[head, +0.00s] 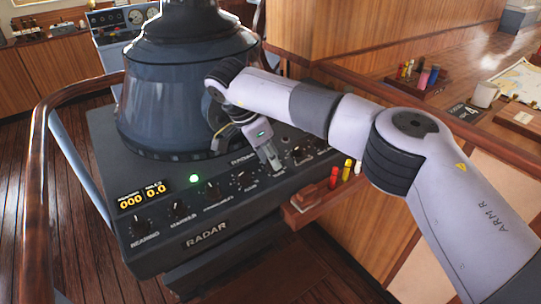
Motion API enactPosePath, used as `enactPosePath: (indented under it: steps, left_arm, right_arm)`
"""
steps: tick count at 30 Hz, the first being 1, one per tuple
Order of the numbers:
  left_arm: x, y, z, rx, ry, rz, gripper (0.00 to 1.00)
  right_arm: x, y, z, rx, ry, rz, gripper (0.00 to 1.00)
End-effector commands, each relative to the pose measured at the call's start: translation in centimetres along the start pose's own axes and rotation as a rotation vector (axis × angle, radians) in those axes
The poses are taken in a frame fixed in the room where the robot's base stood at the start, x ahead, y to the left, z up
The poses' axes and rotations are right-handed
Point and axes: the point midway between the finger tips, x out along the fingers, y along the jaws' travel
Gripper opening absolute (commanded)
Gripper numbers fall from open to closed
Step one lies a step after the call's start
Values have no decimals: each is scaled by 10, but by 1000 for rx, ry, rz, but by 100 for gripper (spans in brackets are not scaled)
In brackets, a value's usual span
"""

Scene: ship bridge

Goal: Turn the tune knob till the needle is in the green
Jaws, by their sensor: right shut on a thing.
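The radar console (165,255) has a sloped dark panel with a row of black knobs, a lit green lamp (194,178) and a yellow digital readout (142,195). My right gripper (272,163) points down at the right part of the panel and is shut on a knob there. The fingers hide that knob, and its label cannot be read, so I cannot tell by sight that it is the tune knob. I cannot make out a needle or a green band. My left gripper is not in view.
A small rack with red and yellow markers (346,170) stands at the panel's right edge. A wooden handrail (42,180) curves round the left.

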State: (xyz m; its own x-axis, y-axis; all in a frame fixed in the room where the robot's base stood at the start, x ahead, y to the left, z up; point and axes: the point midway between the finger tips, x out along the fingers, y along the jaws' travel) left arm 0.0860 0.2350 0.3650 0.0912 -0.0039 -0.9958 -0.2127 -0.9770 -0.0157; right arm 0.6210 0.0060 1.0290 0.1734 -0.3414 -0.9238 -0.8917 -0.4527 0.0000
Motion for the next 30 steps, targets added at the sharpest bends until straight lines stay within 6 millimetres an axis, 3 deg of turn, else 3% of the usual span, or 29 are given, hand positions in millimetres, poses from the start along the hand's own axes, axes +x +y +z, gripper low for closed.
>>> enactPosePath:
  steps: [9,20,23,30]
  left_arm:
    - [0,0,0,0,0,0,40]
    - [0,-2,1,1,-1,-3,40]
    - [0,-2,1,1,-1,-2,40]
    - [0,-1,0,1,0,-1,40]
  right_arm:
    - [0,0,0,-1,0,-1,43]
    - [-5,0,0,-1,0,-2,43]
    - [-17,-1,0,-1,0,-3,43]
    - [-68,-1,0,0,2,-5,43]
